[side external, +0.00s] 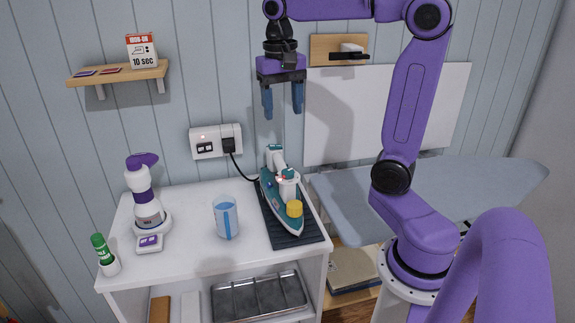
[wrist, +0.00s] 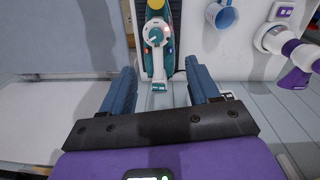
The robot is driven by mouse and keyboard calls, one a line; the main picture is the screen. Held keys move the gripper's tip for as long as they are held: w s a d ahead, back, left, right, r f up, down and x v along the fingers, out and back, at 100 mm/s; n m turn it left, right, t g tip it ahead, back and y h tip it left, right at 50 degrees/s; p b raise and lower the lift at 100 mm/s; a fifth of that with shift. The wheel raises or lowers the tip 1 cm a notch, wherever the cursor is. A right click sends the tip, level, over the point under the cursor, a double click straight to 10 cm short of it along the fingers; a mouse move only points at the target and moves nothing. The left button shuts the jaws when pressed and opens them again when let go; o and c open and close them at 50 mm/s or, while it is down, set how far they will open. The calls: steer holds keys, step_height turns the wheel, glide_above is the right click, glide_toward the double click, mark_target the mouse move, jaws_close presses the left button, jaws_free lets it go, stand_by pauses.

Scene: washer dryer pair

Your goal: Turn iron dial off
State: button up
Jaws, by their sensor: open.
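The iron (side external: 281,196) is teal and white and lies on a dark ribbed mat (side external: 309,234) on the right side of the white cabinet top. A yellow round part sits near its front end. In the wrist view the iron (wrist: 146,62) is ahead of my gripper, with a round white dial (wrist: 155,35) on its top and small lit spots beside it. I cannot read the dial's setting. My gripper (side external: 282,112) is open and empty, pointing down, high above the iron's rear end and apart from it. Its blue fingers (wrist: 162,88) also show in the wrist view.
A green-capped bottle (side external: 104,254) is at the left edge. A wall outlet (side external: 205,142) with a black cord is behind. An ironing board (side external: 440,190) lies right. A shelf (side external: 120,73) hangs upper left.

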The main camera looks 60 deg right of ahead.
steer(key=d+m, duration=0.1)
glide_toward(288, 171)
steer(key=f, duration=0.8)
steer(key=shift+d+f, duration=0.15)
steer(key=shift+d, duration=0.05)
steer(key=c, duration=1)
